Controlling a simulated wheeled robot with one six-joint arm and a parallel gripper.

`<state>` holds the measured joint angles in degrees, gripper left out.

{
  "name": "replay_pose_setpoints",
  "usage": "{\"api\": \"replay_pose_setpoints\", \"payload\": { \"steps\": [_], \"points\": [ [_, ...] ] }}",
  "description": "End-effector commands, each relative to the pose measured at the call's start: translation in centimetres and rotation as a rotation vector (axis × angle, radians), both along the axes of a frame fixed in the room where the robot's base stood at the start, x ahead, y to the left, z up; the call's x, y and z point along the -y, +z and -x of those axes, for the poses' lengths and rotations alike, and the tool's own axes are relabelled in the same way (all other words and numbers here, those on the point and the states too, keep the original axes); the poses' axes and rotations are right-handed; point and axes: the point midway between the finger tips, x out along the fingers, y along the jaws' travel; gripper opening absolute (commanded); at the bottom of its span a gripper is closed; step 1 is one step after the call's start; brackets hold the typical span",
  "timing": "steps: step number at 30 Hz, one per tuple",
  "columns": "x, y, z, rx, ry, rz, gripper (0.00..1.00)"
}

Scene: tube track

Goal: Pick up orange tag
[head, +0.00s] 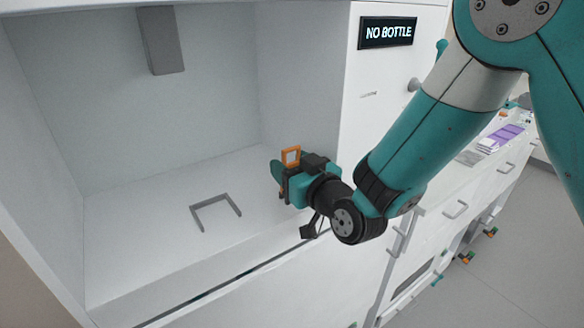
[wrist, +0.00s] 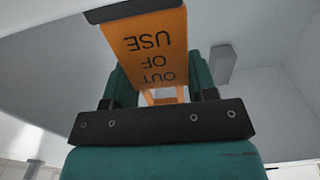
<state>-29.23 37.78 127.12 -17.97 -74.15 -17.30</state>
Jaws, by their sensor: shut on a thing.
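The orange tag (wrist: 150,50) fills the upper middle of the wrist view, with dark letters reading "OUT OF USE" upside down. In the head view the orange tag (head: 291,156) stands up above my gripper (head: 279,175), at the right side of the white open compartment. My gripper (wrist: 160,90) is shut on the tag, with a teal finger on each side of it. The tag's lower part is partly hidden between the fingers. The top of the tag is cut by a dark edge in the wrist view.
The white compartment (head: 150,195) is open, with a grey U-shaped bracket (head: 215,209) on its floor and a grey block (head: 160,40) hanging above. A "NO BOTTLE" display (head: 387,32) is on the front panel. A counter with purple items (head: 503,135) is at the right.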

Motion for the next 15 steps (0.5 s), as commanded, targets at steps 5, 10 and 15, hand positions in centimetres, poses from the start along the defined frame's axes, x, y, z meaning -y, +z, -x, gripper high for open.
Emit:
{"api": "replay_pose_setpoints", "payload": {
  "steps": [5, 10, 15],
  "points": [
    [-0.1, 5.1, 0.0, 0.004, 0.001, -0.001, 0.3],
    [0.0, 9.4, 0.0, 0.009, 0.001, -0.005, 0.3],
    [0.0, 13.7, 0.0, 0.008, 0.0, -0.004, 0.3]
  ]
}}
